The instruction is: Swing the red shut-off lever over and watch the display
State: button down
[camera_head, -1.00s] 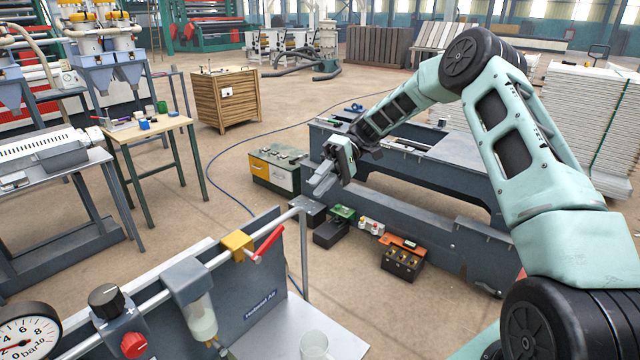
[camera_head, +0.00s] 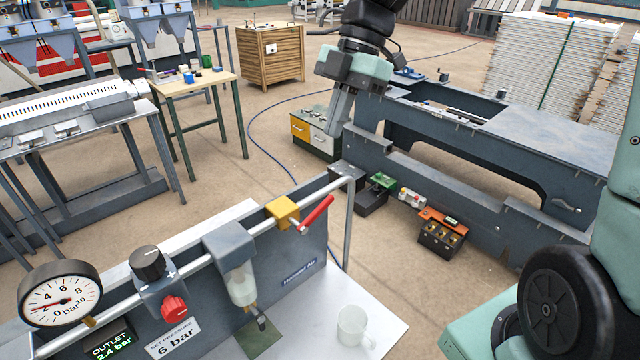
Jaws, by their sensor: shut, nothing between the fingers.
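The red shut-off lever (camera_head: 317,213) sits on a yellow valve block (camera_head: 283,211) on the pipe and points up and to the right. The display (camera_head: 110,346) at the lower left reads "OUTLET 2.4 bar". A round pressure gauge (camera_head: 60,294) stands above it. My gripper (camera_head: 336,130) is shut and empty, pointing down. In the picture it is above the lever and apart from it.
A red knob (camera_head: 174,309) and black knob (camera_head: 149,264) sit on the same pipe. A glass mug (camera_head: 352,328) stands on the panel's shelf. A grey frame (camera_head: 440,175) and several small boxes (camera_head: 441,235) stand to the right.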

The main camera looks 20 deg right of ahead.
jog(key=p, duration=0.2)
send_over(333, 196)
jog(key=a, duration=0.3)
jog(key=f, duration=0.8)
jog(key=shift+s+f, duration=0.1)
jog(key=shift+s, duration=0.2)
jog(key=f+p, duration=0.1)
jog(key=d+f, duration=0.1)
jog(key=f, duration=0.1)
jog(key=shift+w+f+p, duration=0.15)
jog(key=shift+w+p, duration=0.05)
jog(key=shift+p, duration=0.15)
jog(key=shift+w+d+f, duration=0.1)
jog(key=shift+d+f, duration=0.05)
jog(key=shift+f, duration=0.45)
jog(key=shift+w+d+f+g+y, duration=0.1)
jog(key=shift+d+f+g+y, duration=0.1)
jog(key=shift+d+f+y, duration=0.35)
jog(key=shift+w+d+f+g+y, duration=0.1)
jog(key=shift+d+f+g+y, duration=0.2)
jog(key=shift+y, duration=0.45)
jog(key=shift+w+d+f+b, duration=0.1)
jog(key=shift+w+f+b, duration=0.05)
jog(key=shift+f+b, duration=0.45)
